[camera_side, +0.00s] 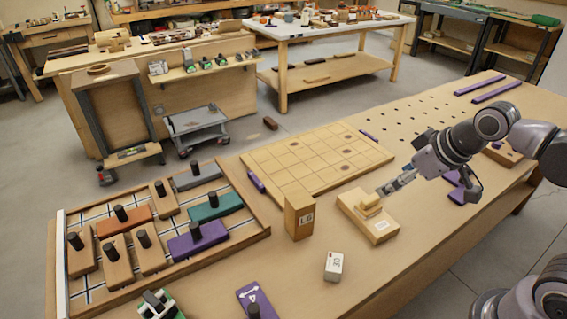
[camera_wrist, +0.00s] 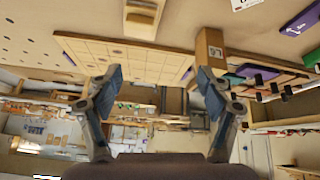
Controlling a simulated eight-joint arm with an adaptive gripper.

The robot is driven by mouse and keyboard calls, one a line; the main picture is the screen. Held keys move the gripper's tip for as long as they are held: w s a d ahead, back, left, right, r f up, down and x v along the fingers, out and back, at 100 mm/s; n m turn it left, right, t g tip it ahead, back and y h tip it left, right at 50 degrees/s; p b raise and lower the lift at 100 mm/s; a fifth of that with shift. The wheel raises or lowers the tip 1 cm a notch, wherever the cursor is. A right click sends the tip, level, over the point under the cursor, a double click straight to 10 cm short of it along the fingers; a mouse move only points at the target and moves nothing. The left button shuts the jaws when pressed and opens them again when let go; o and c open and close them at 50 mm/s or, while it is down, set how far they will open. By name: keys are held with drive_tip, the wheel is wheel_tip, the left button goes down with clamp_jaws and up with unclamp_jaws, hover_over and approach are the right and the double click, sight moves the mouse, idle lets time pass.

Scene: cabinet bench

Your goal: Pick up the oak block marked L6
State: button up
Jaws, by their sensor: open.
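I cannot tell from the wrist view how far the block is from the fingers.
The stepped wooden piece (camera_side: 381,232) lies right of the block. A gridded board (camera_side: 318,160) lies behind. A framed tray (camera_side: 262,232) with several knobbed coloured pieces is at left. A small white labelled block (camera_side: 333,266) and purple plate (camera_side: 257,301) are in front.

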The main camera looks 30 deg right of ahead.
drive_tip(key=w+a+n+g, duration=0.3)
drive_tip(key=w+a+n, duration=0.3)
drive_tip(key=w+n, duration=0.25)
drive_tip(key=n+g, duration=0.3)
drive_tip(key=n, duration=0.3)
hover_over(300, 196)
drive_tip(key=f, duration=0.3)
drive_tip(key=shift+s+d+f, duration=0.15)
drive_tip(key=shift+d+f, duration=0.1)
drive_tip(key=shift+d, duration=0.1)
drive_tip(key=shift+a+f+n, duration=0.25)
drive_tip(key=shift+f+n, duration=0.15)
drive_tip(key=shift+n, duration=0.05)
wheel_tip(300, 196, down, 5)
drive_tip(key=shift+f, duration=0.15)
drive_tip(key=f, duration=0.3)
drive_tip(key=shift+s+a+f, duration=0.2)
drive_tip(key=shift+a+f, duration=0.1)
drive_tip(key=shift+f, duration=0.75)
drive_tip(key=c, duration=1.4)
